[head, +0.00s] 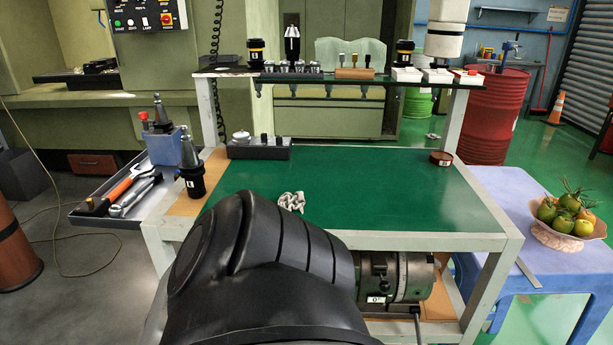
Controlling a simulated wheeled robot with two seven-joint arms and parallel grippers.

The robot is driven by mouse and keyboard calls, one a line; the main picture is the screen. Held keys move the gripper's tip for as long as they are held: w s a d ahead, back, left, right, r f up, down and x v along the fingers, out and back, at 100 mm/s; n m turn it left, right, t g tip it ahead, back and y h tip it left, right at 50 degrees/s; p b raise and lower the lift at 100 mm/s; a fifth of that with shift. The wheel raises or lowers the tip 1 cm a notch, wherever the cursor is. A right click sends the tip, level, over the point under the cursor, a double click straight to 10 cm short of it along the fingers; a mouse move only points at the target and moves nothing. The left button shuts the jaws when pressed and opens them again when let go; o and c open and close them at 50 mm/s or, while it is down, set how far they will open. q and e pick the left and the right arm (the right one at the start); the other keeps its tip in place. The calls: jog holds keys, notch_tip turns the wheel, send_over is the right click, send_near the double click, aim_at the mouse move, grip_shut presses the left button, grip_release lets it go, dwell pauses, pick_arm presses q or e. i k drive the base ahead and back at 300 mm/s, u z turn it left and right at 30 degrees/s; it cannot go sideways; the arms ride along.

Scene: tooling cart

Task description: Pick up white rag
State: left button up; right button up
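A small crumpled white rag (291,202) lies on the green top of the tooling cart (380,190), left of the middle. It sits just beyond a large black arm link of mine that fills the lower middle of the head view. The link hides the cart's front edge there and comes close to the rag in the picture. Neither of my grippers is in view, so I cannot see where they are relative to the rag.
A black tool holder (191,168) stands at the cart's left edge. A dark box (259,149) sits at the back left and a small round tin (441,158) at the back right. An upper shelf (330,77) holds tools. The cart's right half is clear.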

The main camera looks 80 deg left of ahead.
aim_at(297, 201)
jog(key=u, duration=0.8)
jog(key=i, duration=0.6)
jog(key=u, duration=2.3)
